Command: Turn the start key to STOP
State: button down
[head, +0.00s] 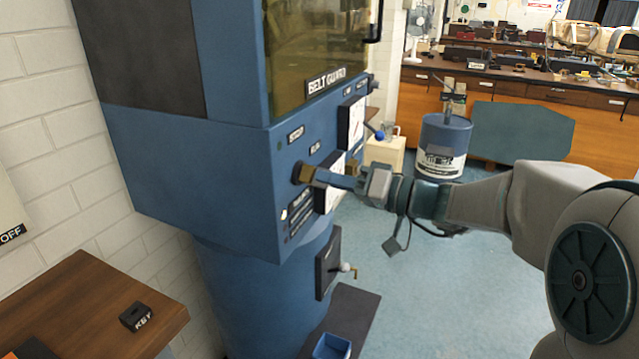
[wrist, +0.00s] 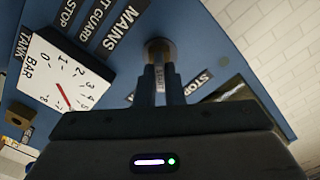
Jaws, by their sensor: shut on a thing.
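The start key (wrist: 159,74) is a thin piece in a round metal lock (wrist: 160,48) on the blue machine's panel (head: 240,160). In the head view the brownish lock (head: 302,172) sticks out below the STOP label (head: 296,133) and RUN label (head: 315,148). My gripper (head: 322,177) reaches in from the right, with its fingertips at the lock. In the wrist view my gripper's fingers (wrist: 160,84) are closed on the key from both sides. A STOP label (wrist: 198,83) lies right of the fingers. The key's exact angle is hard to read.
A white BAR gauge (wrist: 62,80) sits close beside the fingers in the wrist view. A lever with a blue ball (head: 379,135) projects beyond the panel. A wooden shelf (head: 90,300) bears a black KEY block (head: 136,316). Open floor lies right of the machine.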

jog(key=shift+f+n+b, duration=0.15)
jog(key=shift+n+b, duration=0.65)
jog(key=shift+b, duration=0.95)
jog(key=shift+f+b, duration=0.1)
jog(key=shift+b, duration=0.55)
jog(key=shift+n+b, duration=1.4)
jog(key=shift+b, duration=1.55)
jog(key=shift+n+b, duration=1.8)
jog(key=shift+b, duration=1.95)
jog(key=c, duration=1.5)
grip_release()
jog(key=shift+o, duration=0.2)
jog(key=shift+r, duration=0.2)
jog(key=shift+d, duration=0.1)
